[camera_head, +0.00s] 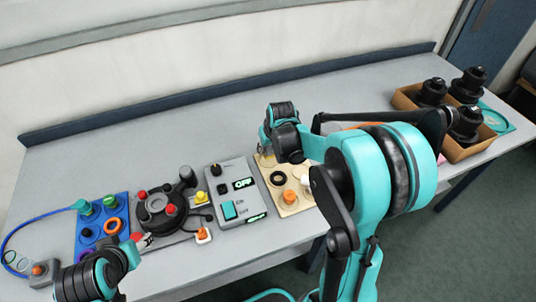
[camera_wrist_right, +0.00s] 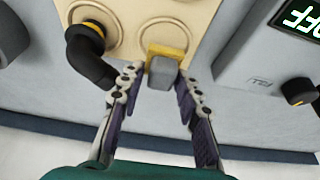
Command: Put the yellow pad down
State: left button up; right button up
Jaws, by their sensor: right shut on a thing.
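The yellow pad (camera_wrist_right: 167,50) has a grey block-like grip (camera_wrist_right: 162,75) and shows in the right wrist view at the edge of the beige board (camera_wrist_right: 195,15). My right gripper (camera_wrist_right: 158,78) has its two fingers on either side of the grey grip and is shut on it. In the head view my right gripper (camera_head: 268,146) is at the far edge of the beige board (camera_head: 296,208), and my arm hides much of that area. I cannot tell whether the pad touches the board.
Left of the board stand a grey control box (camera_head: 234,180), a dark round device (camera_head: 162,207) and a blue panel (camera_head: 97,230). In the right wrist view a black elbow pipe (camera_wrist_right: 90,55) is close beside the fingers. Cardboard boxes (camera_head: 463,152) stand at far right.

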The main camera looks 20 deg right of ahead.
aim_at(268, 153)
jog(key=shift+f+b, duration=0.5)
jog(key=shift+f, duration=0.95)
jog(key=shift+f, duration=0.15)
jog(key=o, duration=1.2)
